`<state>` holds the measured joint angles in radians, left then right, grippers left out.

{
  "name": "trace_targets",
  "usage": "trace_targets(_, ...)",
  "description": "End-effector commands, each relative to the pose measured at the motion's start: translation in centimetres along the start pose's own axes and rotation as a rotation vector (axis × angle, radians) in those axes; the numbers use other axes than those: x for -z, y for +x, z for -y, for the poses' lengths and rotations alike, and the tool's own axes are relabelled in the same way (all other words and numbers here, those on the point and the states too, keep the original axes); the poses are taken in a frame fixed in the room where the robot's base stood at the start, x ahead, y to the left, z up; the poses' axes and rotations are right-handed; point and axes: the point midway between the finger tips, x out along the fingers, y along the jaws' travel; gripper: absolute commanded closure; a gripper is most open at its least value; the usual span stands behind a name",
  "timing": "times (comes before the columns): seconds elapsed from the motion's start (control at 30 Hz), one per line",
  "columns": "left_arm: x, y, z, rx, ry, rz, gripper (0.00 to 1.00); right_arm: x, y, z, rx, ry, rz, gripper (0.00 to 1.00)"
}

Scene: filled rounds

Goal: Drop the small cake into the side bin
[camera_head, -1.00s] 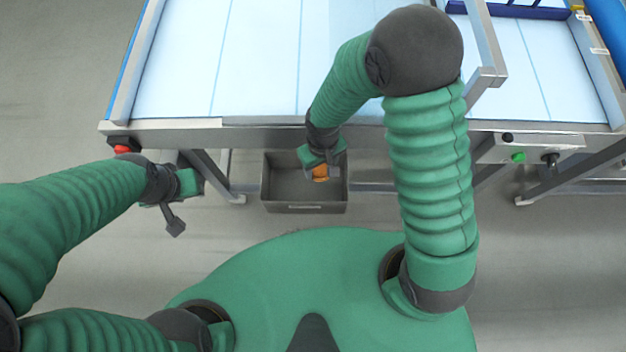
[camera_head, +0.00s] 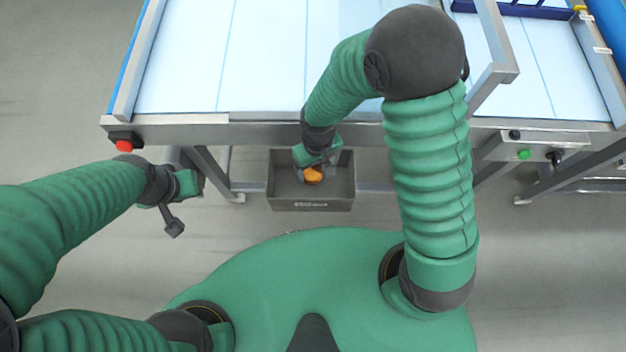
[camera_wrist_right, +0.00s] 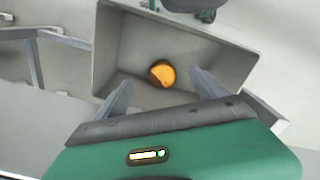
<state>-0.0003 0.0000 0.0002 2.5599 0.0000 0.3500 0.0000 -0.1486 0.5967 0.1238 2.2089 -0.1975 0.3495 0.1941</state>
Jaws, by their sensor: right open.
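The small cake (camera_head: 313,175) is round and orange with a darker side. In the right wrist view the cake (camera_wrist_right: 162,74) shows inside the grey side bin (camera_wrist_right: 205,41), with space between it and both fingers. The bin (camera_head: 318,206) stands below the conveyor's front edge in the head view. My right gripper (camera_wrist_right: 160,92) is open and empty above the bin; in the head view the gripper (camera_head: 318,165) partly covers the bin's far side. My left gripper (camera_head: 188,210) hangs off to the left, away from the bin; its jaw opening is unclear.
The white conveyor (camera_head: 265,60) with a metal frame lies behind the bin, its near part clear. A red button (camera_head: 124,146) and a green button (camera_head: 523,154) sit on its front. Frame legs (camera_head: 212,172) flank the bin. A blue rack (camera_head: 520,8) stands at the far right.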

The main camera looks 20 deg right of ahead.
Motion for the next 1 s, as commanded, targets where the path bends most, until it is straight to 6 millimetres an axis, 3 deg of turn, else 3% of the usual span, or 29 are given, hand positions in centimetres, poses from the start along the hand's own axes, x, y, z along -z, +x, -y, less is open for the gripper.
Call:
trace_targets(0.3, 0.4, -1.9, 0.0, 0.0, -0.001, 0.0, 0.66, -0.2, -8.9, -1.7, 0.013, 0.006, -0.009, 0.19)
trace_targets(0.5, 0.6, -2.6, 0.0, 0.0, 0.0, 0.0, 0.66, -0.2, -13.6, -2.0, 0.017, 0.004, -0.006, 0.19)
trace_targets(0.7, 0.6, -2.7, 0.0, 0.0, 0.0, 0.0, 0.66, -0.3, -15.4, -1.9, 0.017, 0.003, -0.001, 0.19)
trace_targets(1.0, 0.6, -2.7, 0.0, 0.0, -0.001, 0.0, 0.66, -0.4, -15.4, -2.1, 0.019, 0.002, -0.001, 0.19)
